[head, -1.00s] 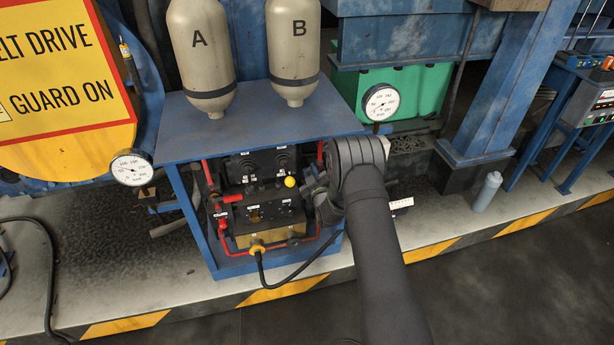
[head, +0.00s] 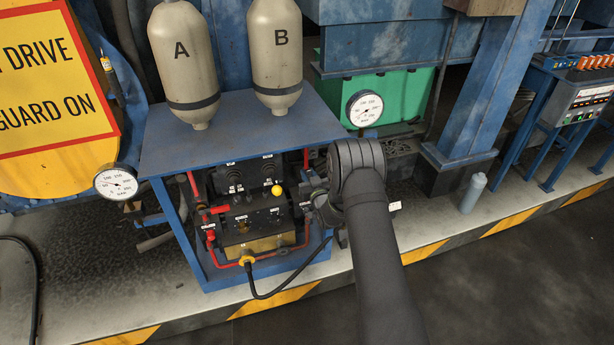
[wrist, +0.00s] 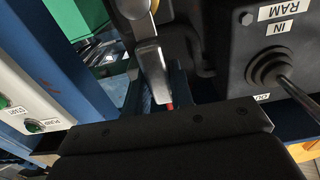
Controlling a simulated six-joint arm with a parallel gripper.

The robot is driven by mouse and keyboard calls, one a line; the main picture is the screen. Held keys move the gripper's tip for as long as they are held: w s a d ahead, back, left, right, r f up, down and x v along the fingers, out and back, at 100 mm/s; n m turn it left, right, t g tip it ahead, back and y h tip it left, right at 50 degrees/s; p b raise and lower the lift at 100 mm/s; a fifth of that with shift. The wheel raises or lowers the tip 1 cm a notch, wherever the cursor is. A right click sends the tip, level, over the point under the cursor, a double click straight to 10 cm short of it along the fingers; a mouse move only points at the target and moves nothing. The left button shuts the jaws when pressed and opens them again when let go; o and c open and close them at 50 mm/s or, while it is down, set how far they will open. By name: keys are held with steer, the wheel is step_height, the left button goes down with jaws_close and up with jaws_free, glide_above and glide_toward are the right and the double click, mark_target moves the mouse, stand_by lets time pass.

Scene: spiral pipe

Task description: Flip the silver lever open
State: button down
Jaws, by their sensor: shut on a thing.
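The silver lever (wrist: 150,62) shows in the upper middle of the wrist view as a pale metal bar, with a small red part near its lower end. My gripper (head: 313,194) is at the right side of the blue-framed valve unit in the head view. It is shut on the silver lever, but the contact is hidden. The dark body of my gripper fills the bottom of the wrist view. In the head view my arm and wrist cover the lever.
A black control box (wrist: 235,45) with a booted stick (wrist: 272,68) stands close on the right in the wrist view. The blue unit (head: 235,128) has red pipes and a yellow knob (head: 278,189).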

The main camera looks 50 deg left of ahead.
stand_by(0.4)
steer(key=c, duration=1.3)
jaws_free()
steer(key=shift+o, duration=0.2)
steer(key=v, duration=1.7)
steer(key=shift+d, duration=0.25)
steer(key=x, duration=1.7)
steer(key=shift+a, duration=0.25)
steer(key=shift+d, duration=0.1)
